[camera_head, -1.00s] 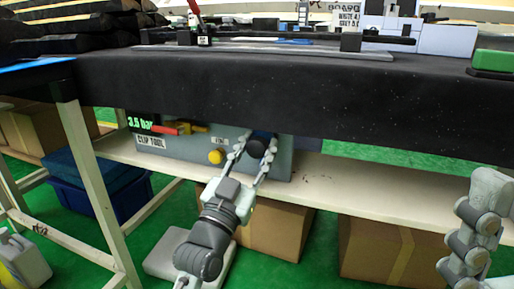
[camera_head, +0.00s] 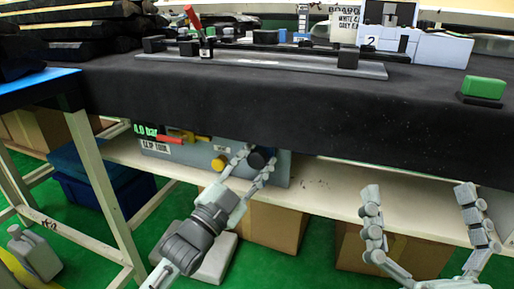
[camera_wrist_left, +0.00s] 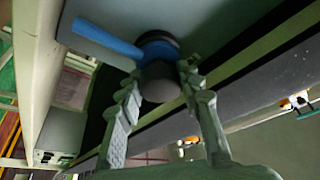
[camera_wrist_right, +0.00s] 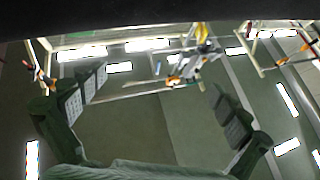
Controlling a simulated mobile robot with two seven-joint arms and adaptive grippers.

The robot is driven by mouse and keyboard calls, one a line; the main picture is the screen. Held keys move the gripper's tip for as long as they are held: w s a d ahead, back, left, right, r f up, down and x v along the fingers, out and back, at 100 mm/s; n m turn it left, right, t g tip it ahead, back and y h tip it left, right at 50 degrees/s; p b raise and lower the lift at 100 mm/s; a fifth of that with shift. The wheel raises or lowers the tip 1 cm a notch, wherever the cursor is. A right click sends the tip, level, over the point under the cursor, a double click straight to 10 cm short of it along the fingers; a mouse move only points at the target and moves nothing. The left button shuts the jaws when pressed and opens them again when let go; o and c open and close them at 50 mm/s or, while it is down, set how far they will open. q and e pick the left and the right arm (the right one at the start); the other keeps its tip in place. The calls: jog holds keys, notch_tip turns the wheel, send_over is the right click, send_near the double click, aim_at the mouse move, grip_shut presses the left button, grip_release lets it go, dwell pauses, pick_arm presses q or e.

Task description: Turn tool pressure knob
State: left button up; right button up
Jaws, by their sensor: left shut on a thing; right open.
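The clip tool box (camera_head: 203,152) is a grey unit on the shelf under the black-covered table. Its green display (camera_head: 145,130) reads 4.0 bar. The dark pressure knob (camera_head: 258,160) is on the right of its front face. In the left wrist view the knob (camera_wrist_left: 160,82) has a blue collar behind it. My left gripper (camera_head: 256,168) is shut on the knob, one finger on each side. My right gripper (camera_head: 420,197) is open and empty in front of the shelf at the right. In the right wrist view its spread fingers (camera_wrist_right: 158,105) have nothing between them.
A yellow knob (camera_head: 218,163) and a red-and-yellow lever (camera_head: 178,135) are on the box left of my gripper. The table edge (camera_head: 300,115) overhangs the box. Cardboard boxes (camera_head: 275,222) stand below the shelf (camera_head: 330,190). Shelf right of the box is clear.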

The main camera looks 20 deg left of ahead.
pick_arm(q)
jog(key=shift+m+p, duration=0.6)
jog(key=shift+m, duration=0.2)
pick_arm(e)
jog(key=f+g, duration=0.1)
jog(key=w+f+g, duration=0.1)
jog(key=a+f+g, duration=0.1)
jog(key=f, duration=0.1)
jog(key=shift+w+h, duration=0.25)
jog(key=shift+h, duration=0.15)
pick_arm(q)
jog(key=o, duration=1.2)
jog(key=shift+c, duration=0.2)
jog(key=v, duration=1.2)
jog(key=shift+a+r, duration=0.1)
jog(key=shift+a, duration=0.05)
